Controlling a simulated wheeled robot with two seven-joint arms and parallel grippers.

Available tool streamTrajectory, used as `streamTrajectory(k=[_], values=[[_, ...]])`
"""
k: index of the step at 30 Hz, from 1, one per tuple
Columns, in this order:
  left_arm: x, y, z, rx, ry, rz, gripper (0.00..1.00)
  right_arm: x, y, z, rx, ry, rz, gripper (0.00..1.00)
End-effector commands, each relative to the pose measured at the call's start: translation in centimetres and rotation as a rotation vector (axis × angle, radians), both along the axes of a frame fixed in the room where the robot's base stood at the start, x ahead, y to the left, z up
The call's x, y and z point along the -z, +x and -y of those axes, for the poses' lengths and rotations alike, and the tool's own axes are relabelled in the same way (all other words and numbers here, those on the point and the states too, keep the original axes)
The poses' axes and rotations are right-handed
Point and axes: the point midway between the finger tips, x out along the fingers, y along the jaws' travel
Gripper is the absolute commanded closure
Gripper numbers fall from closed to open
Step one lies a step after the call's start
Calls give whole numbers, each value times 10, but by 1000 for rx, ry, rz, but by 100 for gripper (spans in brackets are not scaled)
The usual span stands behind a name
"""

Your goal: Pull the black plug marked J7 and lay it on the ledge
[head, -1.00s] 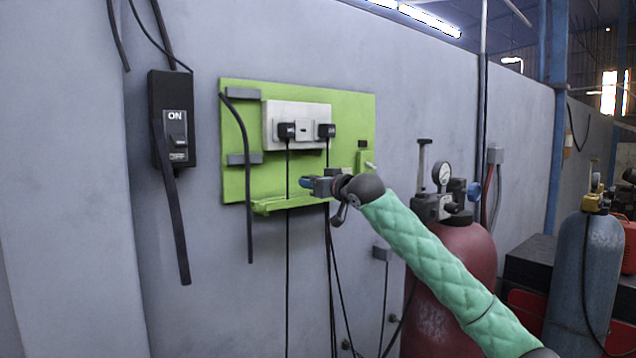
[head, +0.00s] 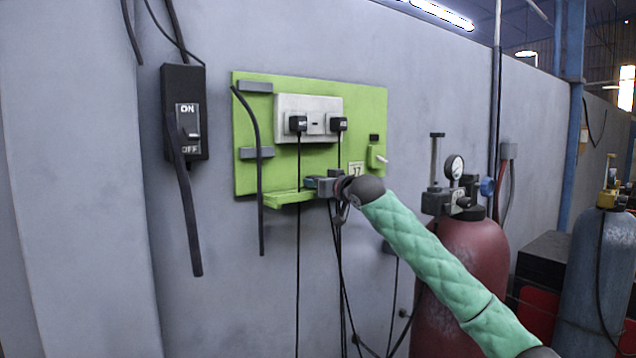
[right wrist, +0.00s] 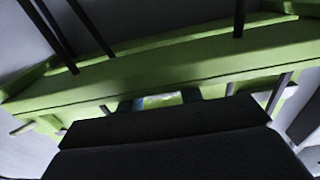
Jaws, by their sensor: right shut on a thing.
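My right gripper (head: 312,184) is shut, just above the right part of the green ledge (head: 284,199) in the head view. The black plug it grips is hidden by the jaws; a dark cable hangs down below them. A pale card with a 7 (head: 356,168) shows on the board beside my wrist. In the right wrist view the finger ends (right wrist: 163,100) are apart, against the green ledge (right wrist: 215,68); I cannot tell whether the plug touches it. Two other black plugs, left (head: 298,123) and right (head: 338,124), sit in the white socket plate (head: 318,104). My left gripper is out of view.
The green board (head: 365,105) is on the grey wall. A loose black cable (head: 259,175) hangs at its left, near the ON/OFF switch box (head: 187,120). A green fitting with a pale lever (head: 376,156) is at right. A red gas cylinder (head: 462,265) stands below.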

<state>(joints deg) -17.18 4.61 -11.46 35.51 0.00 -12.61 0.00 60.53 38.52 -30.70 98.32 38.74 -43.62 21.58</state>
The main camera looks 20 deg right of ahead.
Motion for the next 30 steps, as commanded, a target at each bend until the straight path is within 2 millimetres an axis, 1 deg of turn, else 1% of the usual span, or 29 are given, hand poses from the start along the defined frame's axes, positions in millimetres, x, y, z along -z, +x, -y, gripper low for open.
streamTrajectory(k=[12,13,16,17,22,23,24,28,30], values=[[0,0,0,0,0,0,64,0,0,0,0,0,1,100],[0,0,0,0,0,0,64,0,0,0,0,0,1,60],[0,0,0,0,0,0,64,0,0,0,0,0,1,41],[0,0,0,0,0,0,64,0,0,0,0,0,1,39],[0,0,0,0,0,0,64,0,0,0,0,0,1,39],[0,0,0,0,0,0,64,0,0,0,0,0,0,37],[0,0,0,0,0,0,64,0,0,0,0,0,0,29],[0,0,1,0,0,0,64,0,0,0,0,0,0,3],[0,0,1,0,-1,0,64,0,0,0,0,0,0,2]])
